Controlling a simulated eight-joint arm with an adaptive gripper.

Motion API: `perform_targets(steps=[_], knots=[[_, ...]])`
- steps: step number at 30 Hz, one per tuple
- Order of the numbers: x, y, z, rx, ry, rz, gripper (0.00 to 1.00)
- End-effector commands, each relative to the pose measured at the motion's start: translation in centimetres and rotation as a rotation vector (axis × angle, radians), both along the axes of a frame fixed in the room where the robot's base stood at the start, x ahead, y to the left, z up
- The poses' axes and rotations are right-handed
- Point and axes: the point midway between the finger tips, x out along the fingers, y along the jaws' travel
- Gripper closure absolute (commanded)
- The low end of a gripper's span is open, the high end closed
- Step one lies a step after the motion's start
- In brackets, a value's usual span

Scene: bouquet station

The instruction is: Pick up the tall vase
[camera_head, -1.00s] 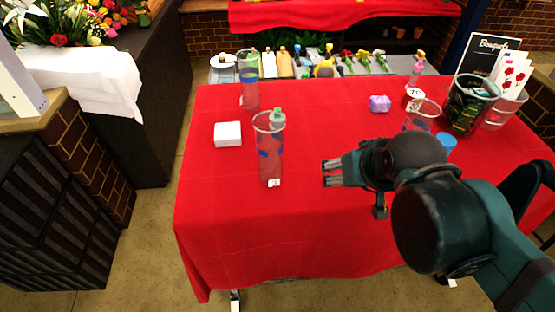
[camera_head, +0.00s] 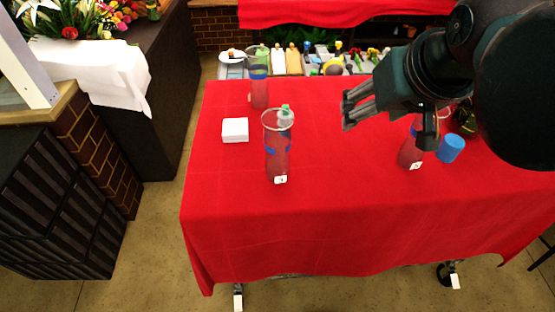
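A tall clear vase (camera_head: 278,155) with a blue band and a small white tag at its foot stands upright on the red-covered table. A pale green-topped bottle (camera_head: 286,113) shows at its rim, inside or behind it; I cannot tell which. A similar clear vase (camera_head: 259,92) stands farther back, and another (camera_head: 408,155) stands to the right, partly hidden by my arm. Which vase is tallest is hard to tell. My gripper (camera_head: 347,109) is empty, its fingers apart and pointing left, above the table and right of the front vase, touching nothing.
A white box (camera_head: 235,130) lies left of the front vase. A blue cylinder (camera_head: 451,148) lies by the right vase. Small items line a grey surface (camera_head: 231,72) behind the table. The red tabletop (camera_head: 330,215) is clear in front. My arm hides the right back.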

Motion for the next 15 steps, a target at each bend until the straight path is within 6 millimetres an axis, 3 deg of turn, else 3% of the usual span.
perform_targets(steps=[9, 15], knots=[[0.0, 0.0, 5.3, 0.000, 0.000, 0.000, 0.45], [0.0, 0.0, 7.2, 0.000, 0.000, 0.000, 0.45]])
